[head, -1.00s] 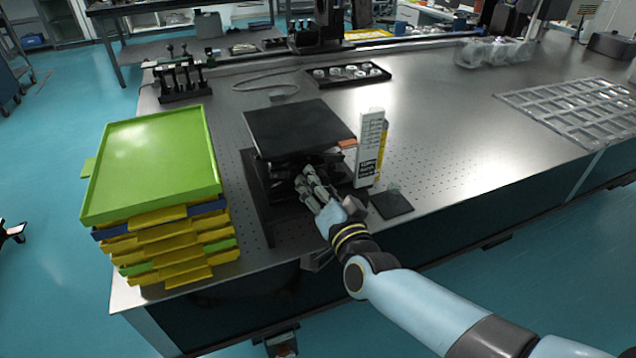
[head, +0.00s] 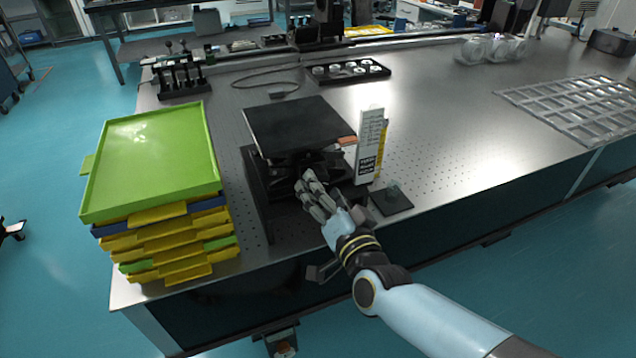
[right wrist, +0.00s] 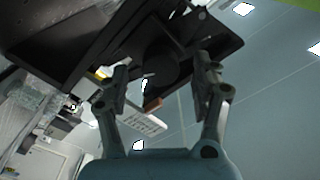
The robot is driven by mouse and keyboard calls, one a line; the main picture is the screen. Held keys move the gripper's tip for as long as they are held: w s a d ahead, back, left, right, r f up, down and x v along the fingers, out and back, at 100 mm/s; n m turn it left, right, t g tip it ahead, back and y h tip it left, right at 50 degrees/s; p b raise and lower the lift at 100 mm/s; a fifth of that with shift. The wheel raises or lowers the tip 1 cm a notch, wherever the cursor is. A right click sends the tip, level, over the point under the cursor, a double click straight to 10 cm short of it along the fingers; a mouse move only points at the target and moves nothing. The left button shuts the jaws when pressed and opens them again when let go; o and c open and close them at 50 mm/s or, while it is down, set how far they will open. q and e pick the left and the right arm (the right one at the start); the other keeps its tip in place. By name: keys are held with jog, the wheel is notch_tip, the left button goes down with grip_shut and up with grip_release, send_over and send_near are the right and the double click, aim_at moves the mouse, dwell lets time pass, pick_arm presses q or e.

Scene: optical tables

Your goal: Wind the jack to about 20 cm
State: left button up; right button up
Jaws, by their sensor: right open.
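The black lab jack stands near the front edge of the optical table, its flat top plate (head: 298,124) raised above its base. A white scale card (head: 369,147) with printed marks stands upright at its right side; its marks are too small to read. My right gripper (head: 306,190) is at the jack's front, below the top plate. In the right wrist view its two fingers (right wrist: 162,88) are apart, with a dark round knob (right wrist: 163,68) of the jack showing between and beyond them. I cannot tell whether a finger touches it. My left gripper is not in view.
A stack of green, blue and yellow trays (head: 150,165) stands left of the jack. A small dark plate (head: 391,201) lies right of it near the table edge. A black tray of round parts (head: 347,72) is behind.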

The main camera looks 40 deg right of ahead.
jog(key=v, duration=0.9)
jog(key=s+f+n+g+y+b, duration=0.1)
jog(key=s+f+n+g+b, duration=0.2)
jog(key=f, duration=0.8)
jog(key=s+f+n+g+y+b, duration=0.1)
jog(key=s+f+g+b, duration=0.2)
jog(key=f, duration=0.8)
jog(key=s+f+n+g+y+b, duration=0.1)
jog(key=s+f+n+b, duration=0.3)
jog(key=f, duration=0.7)
jog(key=s+d+f+n+g+b, duration=0.1)
jog(key=s+f+g, duration=0.2)
jog(key=s+f, duration=0.2)
jog(key=s+d+f+n+g+b, duration=0.1)
jog(key=s+f+g, duration=0.2)
jog(key=s, duration=0.8)
jog(key=s+d+f+n+g+b, duration=0.1)
jog(key=s+f+g, duration=0.2)
jog(key=s+f, duration=0.4)
jog(key=shift+s+f+g, duration=0.35)
jog(key=shift+s+g, duration=0.05)
jog(key=shift+s, duration=0.55)
jog(key=shift+d, duration=0.2)
